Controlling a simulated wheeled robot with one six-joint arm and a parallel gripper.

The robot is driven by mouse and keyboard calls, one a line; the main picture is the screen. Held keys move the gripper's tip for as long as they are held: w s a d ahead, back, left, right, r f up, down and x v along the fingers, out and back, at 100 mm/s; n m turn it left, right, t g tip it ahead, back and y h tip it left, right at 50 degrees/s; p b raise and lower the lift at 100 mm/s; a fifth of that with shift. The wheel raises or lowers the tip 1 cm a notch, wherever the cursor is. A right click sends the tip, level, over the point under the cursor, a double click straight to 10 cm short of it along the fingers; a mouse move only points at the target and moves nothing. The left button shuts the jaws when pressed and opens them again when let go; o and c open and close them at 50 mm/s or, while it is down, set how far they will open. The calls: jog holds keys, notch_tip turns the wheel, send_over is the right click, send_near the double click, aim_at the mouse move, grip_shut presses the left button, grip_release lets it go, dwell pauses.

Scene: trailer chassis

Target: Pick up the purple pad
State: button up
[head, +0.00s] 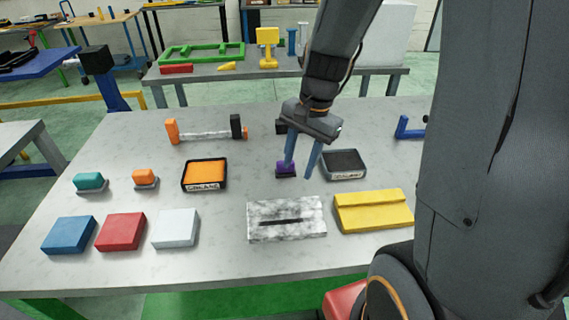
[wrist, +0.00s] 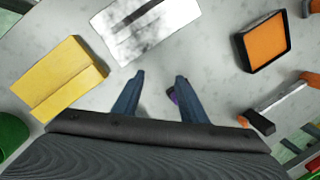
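The purple pad (head: 286,171) sits on a small dark base on the grey table, between the orange tray and the dark tray. In the head view one finger of my gripper (head: 298,169) overlaps the pad's upper part. In the wrist view only a sliver of the purple pad (wrist: 172,97) shows, beside the inner side of the right finger of my gripper (wrist: 160,77). The two blue fingers are apart with nothing held between them. I cannot tell whether a finger touches the pad.
Near the pad are the orange-filled tray (head: 204,174), the dark tray (head: 345,164), a marbled slotted block (head: 286,232) and a yellow block (head: 373,210). Teal (head: 90,181) and orange (head: 145,177) pads stand left. Blue, red and white blocks line the front left.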

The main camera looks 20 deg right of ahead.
jog(key=w+m+y, duration=0.1)
jog(key=w+m, duration=0.1)
jog(key=m, duration=0.1)
jog(key=w+f+m+p, duration=0.1)
jog(key=w+m, duration=0.2)
jog(key=w+d+m+y+p, duration=0.1)
jog(key=w+m, duration=0.2)
jog(key=m, duration=0.1)
jog(key=shift+w+f+y, duration=0.1)
jog(key=shift+f+y, duration=0.2)
jog(key=x, duration=0.1)
jog(key=p+x, duration=0.1)
jog(key=x, duration=0.2)
jog(key=shift+s, duration=0.35)
jog(key=shift+w+a+f+p, duration=0.1)
jog(key=shift+a+f+p, duration=0.1)
jog(key=shift+f+p, duration=0.25)
jog(key=shift+f, duration=0.1)
jog(key=shift+c, duration=0.3)
grip_shut()
jog(key=shift+t, duration=0.3)
